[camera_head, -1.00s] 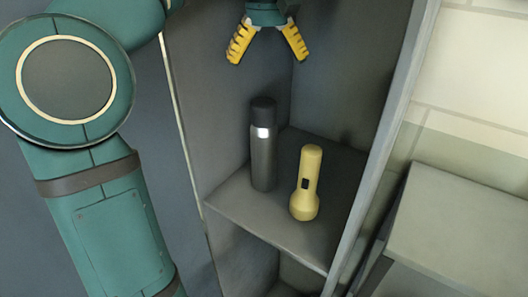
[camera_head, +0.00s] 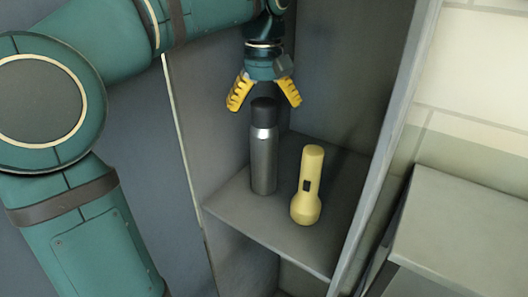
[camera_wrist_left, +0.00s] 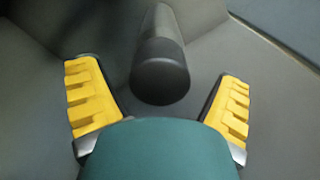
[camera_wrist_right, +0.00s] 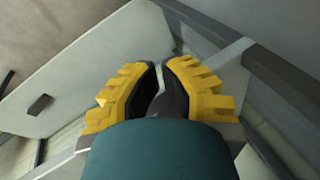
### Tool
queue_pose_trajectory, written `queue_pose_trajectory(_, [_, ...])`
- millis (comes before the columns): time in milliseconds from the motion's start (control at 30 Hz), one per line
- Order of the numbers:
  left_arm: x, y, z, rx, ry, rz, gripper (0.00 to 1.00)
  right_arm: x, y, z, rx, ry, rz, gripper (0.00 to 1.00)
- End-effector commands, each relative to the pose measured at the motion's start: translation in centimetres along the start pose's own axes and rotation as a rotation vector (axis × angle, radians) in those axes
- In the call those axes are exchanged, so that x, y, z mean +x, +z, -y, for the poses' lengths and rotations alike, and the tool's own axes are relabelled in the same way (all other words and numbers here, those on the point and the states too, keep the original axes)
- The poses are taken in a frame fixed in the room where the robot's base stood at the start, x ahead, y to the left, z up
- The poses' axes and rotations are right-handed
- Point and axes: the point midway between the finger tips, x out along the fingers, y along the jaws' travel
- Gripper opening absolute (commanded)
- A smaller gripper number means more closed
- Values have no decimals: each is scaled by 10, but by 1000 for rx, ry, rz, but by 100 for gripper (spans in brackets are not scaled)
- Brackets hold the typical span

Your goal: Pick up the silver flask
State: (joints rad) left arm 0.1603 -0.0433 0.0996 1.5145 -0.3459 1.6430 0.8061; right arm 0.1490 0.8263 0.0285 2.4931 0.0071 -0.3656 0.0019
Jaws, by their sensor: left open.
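The silver flask (camera_head: 263,160) stands upright on the cabinet shelf, with a dark cap on top. My left gripper (camera_head: 265,101) is open directly above it, pointing down, its yellow fingers either side of the cap's top in the picture. In the left wrist view the flask (camera_wrist_left: 160,72) shows cap-end nearest, between the spread fingers, with clear gaps on both sides. My right gripper (camera_wrist_right: 163,75) shows only in the right wrist view; its fingers are together, with nothing visible held. The flask is not in that view.
A yellow flashlight (camera_head: 307,185) stands on the same shelf (camera_head: 267,231), just right of the flask. Cabinet walls close in at the left and back, and a panel edge (camera_head: 385,150) rises at the right. A grey surface (camera_head: 460,230) lies further right.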

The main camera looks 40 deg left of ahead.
Motion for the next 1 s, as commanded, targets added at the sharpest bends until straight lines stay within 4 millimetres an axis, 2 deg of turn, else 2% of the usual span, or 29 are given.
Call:
queue_pose_trajectory(33, [0,0,0,0,0,0,92,0,0,0,0,0,0,0])
queue_pose_trajectory(67, [0,0,0,0,0,0,87,0,0,0,0,0,0,0])
queue_pose_trajectory(200, [0,0,0,0,0,0,38,0,0,0,0,0,0,0])
queue_pose_trajectory(300, [0,0,0,0,0,0,8,0,0,0,0,0,0,0])
queue_pose_trajectory(567, [-2,0,0,1,1,-1,8,0,0,0,0,0,1,0])
queue_pose_trajectory(667, [-9,0,-1,1,2,-2,8,-2,0,1,0,0,1,0])
queue_pose_trajectory(1000, [-71,0,-1,2,4,-2,8,-20,-2,6,0,-3,1,0])
